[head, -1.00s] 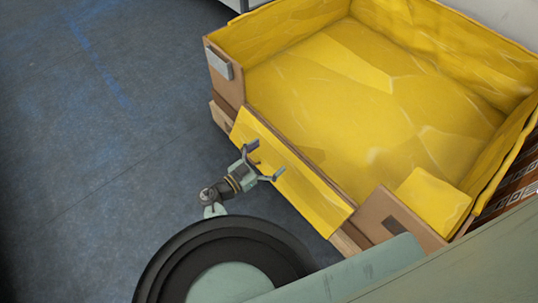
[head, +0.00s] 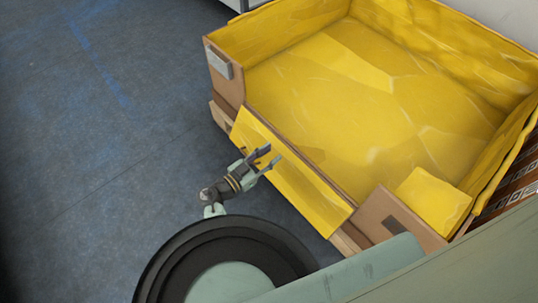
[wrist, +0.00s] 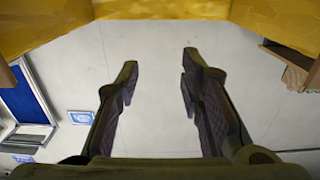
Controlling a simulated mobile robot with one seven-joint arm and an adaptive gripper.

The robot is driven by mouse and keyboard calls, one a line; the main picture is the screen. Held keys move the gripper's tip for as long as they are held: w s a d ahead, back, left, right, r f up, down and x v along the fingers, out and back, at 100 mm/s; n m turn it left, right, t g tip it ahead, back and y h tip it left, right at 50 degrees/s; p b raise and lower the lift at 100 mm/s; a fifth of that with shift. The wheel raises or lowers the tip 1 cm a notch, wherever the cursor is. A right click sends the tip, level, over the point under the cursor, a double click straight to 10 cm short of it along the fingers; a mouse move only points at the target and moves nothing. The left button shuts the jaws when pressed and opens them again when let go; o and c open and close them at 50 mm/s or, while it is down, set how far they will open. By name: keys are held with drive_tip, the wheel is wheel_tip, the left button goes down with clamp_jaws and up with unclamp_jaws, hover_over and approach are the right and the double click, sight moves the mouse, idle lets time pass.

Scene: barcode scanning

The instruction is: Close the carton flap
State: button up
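The carton (head: 224,77) is a large brown box with a yellow lining, filling the right of the head view. Its front flap (head: 315,197) is yellow on its inner face and hangs folded down outside the front opening. My gripper (head: 268,156) is in front of the opening, over the flap in the head view, with its fingers pointing toward the carton. It is open and empty; the wrist view (wrist: 158,75) shows the two fingers apart with nothing between them. Whether it touches the flap cannot be told. Yellow carton surface (wrist: 160,12) crosses the top of the wrist view.
The grey floor (head: 100,150) to the left is clear. A pale wall stands behind the carton. A blue framed panel (wrist: 25,95) shows at the left of the wrist view.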

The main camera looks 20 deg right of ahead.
clamp_jaws()
idle(0.3)
drive_tip(key=c, duration=0.6)
unclamp_jaws()
drive_tip(key=shift+c, duration=0.2)
drive_tip(key=o, duration=2.3)
drive_tip(key=v, duration=1.2)
